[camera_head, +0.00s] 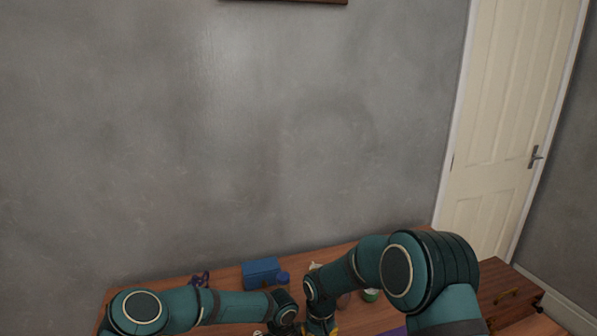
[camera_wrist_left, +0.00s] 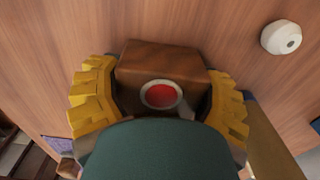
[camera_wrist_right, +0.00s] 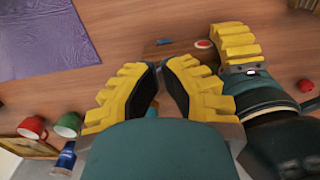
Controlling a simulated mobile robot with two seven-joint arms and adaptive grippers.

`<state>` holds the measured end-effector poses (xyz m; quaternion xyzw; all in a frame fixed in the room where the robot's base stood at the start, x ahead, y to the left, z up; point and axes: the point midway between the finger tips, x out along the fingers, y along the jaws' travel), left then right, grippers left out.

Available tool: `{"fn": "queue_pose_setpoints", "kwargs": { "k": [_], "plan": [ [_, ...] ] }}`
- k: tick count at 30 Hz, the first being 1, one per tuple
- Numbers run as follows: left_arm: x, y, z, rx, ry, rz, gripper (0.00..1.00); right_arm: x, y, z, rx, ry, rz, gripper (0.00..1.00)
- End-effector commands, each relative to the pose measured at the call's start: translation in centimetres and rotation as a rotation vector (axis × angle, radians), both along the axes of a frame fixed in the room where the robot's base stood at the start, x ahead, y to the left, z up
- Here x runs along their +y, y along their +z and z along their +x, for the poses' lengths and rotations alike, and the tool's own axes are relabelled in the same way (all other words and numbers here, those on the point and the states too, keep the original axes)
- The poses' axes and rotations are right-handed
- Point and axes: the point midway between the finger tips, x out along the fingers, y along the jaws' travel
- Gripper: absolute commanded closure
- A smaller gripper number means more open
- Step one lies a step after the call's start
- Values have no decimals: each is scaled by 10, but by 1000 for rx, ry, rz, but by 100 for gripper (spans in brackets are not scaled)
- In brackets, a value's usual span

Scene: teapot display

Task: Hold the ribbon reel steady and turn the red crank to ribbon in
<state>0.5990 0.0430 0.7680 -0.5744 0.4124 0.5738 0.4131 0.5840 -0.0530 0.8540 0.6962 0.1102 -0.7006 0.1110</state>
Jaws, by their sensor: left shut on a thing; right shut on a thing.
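In the left wrist view, a brown wooden block-like body (camera_wrist_left: 165,62), which looks like the ribbon reel, sits between the yellow fingers of my left gripper (camera_wrist_left: 160,95), which is shut on it. A red disc with a pale ring (camera_wrist_left: 160,94) faces the camera on it. A red and white disc (camera_wrist_right: 203,44) shows beside my left gripper's yellow finger in the right wrist view. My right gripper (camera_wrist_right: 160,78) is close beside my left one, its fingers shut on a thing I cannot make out. No ribbon or crank arm shows clearly.
The wooden table carries a blue box (camera_head: 262,273), a purple sheet (camera_wrist_right: 45,38), a red mug (camera_wrist_right: 33,127), a green mug (camera_wrist_right: 68,125) and a red knob-like thing (camera_wrist_right: 306,86). A white round thing (camera_wrist_left: 281,37) lies near my left gripper. The grey wall stands behind.

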Motion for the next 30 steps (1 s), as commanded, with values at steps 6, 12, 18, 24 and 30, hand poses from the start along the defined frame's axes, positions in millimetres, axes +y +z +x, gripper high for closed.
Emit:
{"fn": "queue_pose_setpoints", "kwargs": {
  "k": [6, 12, 18, 24, 30],
  "plan": [
    [2, -2, 0, 3, 3, 4, 73, 1, 0, 1, 0, 0, 0, 100],
    [2, -2, 0, 2, 2, 3, 73, 2, 0, 3, -1, 0, 0, 100],
    [2, -2, 0, 2, 2, 3, 73, 3, 0, 5, -1, 0, 0, 100],
    [2, -2, 0, 2, 2, 3, 73, 3, 0, 7, 0, 0, 0, 100],
    [2, -2, -1, 2, 2, 3, 73, 4, 0, 9, -1, 0, 0, 100]
  ]
}}
